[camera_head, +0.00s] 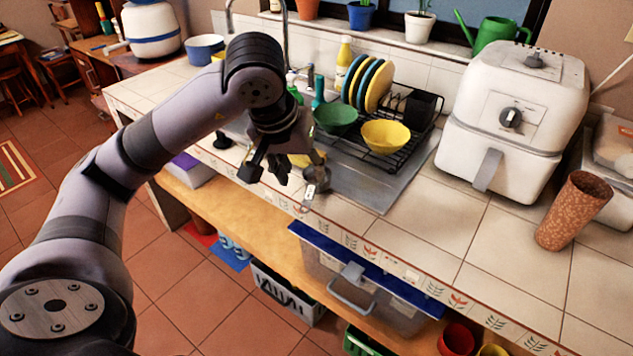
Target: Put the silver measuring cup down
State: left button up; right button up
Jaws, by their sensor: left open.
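My left arm comes in from the left, and its dark left gripper (264,172) points down near the front edge of the counter. The left gripper is open, with nothing visible between its fingers. The silver measuring cup (318,180) is small in this view and appears to be on the counter's front part, just right of the fingers, beside the metal draining surface. A pale handle-like piece of it reaches toward the counter edge. I cannot tell whether a finger touches it. My right gripper is not in view.
A black dish rack (409,150) holds plates, a green bowl (336,118) and a yellow bowl (386,136). A white air fryer (513,115) and a brown cork-like cylinder (574,210) stand to the right. Tiled counter (432,226) in front of the fryer is clear.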

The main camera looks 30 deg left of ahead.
pick_arm(q)
jog(key=a, duration=0.2)
jog(key=p, duration=0.1)
send_near(308, 198)
jog(key=shift+y, duration=0.4)
jog(key=x, duration=0.3)
jog(key=d+x, duration=0.1)
jog(key=x, duration=0.1)
jog(key=shift+s+f, duration=0.3)
jog(key=shift+f, duration=0.05)
jog(key=shift+w+p+x, duration=0.15)
jog(key=shift+p+x, duration=0.3)
jog(key=shift+x, duration=0.85)
jog(key=shift+w+p+x, duration=0.15)
jog(key=shift+p+x, duration=0.25)
jog(key=shift+x, duration=0.9)
jog(key=shift+a+r, duration=0.1)
jog(key=shift+a, duration=0.05)
jog(key=shift+c, duration=0.4)
grip_shut()
